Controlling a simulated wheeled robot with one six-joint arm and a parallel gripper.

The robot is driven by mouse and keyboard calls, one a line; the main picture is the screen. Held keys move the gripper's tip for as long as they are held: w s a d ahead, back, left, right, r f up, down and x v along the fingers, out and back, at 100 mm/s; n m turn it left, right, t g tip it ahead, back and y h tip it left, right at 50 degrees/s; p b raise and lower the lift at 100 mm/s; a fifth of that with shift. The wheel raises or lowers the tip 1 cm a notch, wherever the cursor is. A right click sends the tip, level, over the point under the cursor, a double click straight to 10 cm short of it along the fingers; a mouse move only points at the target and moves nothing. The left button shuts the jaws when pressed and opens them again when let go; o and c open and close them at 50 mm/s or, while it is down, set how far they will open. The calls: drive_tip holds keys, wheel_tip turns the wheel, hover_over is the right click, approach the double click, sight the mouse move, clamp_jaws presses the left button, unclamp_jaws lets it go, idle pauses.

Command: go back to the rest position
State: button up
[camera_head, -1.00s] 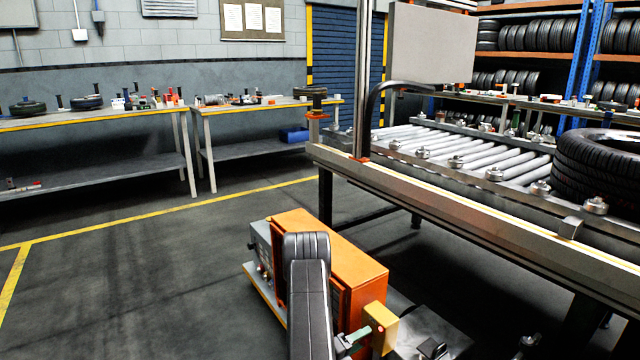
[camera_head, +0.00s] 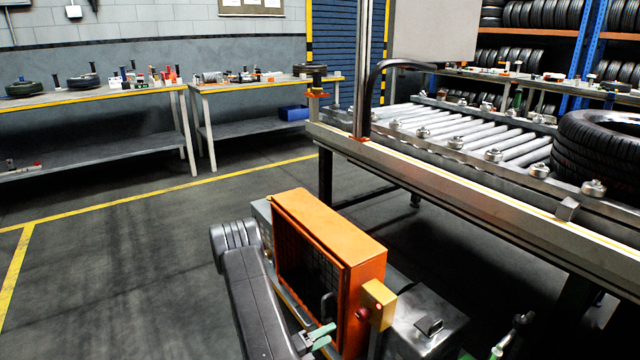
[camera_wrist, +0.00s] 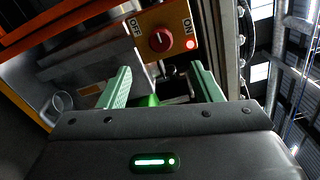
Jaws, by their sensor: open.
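My gripper (camera_head: 320,336) is at the bottom of the head view, in front of an orange machine housing (camera_head: 368,262). Its two green fingers are apart, with nothing held between them. They also show spread in the wrist view (camera_wrist: 162,85). Beyond the fingertips there is a yellow switch box (camera_wrist: 145,25) with a red knob (camera_wrist: 162,40), OFF and ON marks and a red light near ON. In the head view the yellow box (camera_head: 380,300) is on the housing's right side, apart from my gripper.
The roller conveyor (camera_head: 400,172) runs along the right with a large tyre (camera_head: 590,155) on it. Workbenches (camera_head: 100,98) with small parts stand at the back left. Tyre racks (camera_head: 540,32) are at the back right. The floor (camera_head: 110,270) at the left is clear.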

sight(359, 317)
drive_tip(key=b+x, duration=0.2)
drive_tip(key=x, duration=1)
drive_tip(key=shift+d, duration=0.15)
drive_tip(key=m+b, duration=0.1)
drive_tip(key=m, duration=0.3)
drive_tip(key=m+b, duration=0.1)
drive_tip(key=m, duration=0.3)
drive_tip(key=m+b, duration=0.1)
drive_tip(key=m, duration=0.3)
drive_tip(key=shift+b, duration=0.3)
drive_tip(key=shift+m+b, duration=0.3)
drive_tip(key=shift+m, duration=1.5)
drive_tip(key=shift+r, duration=0.1)
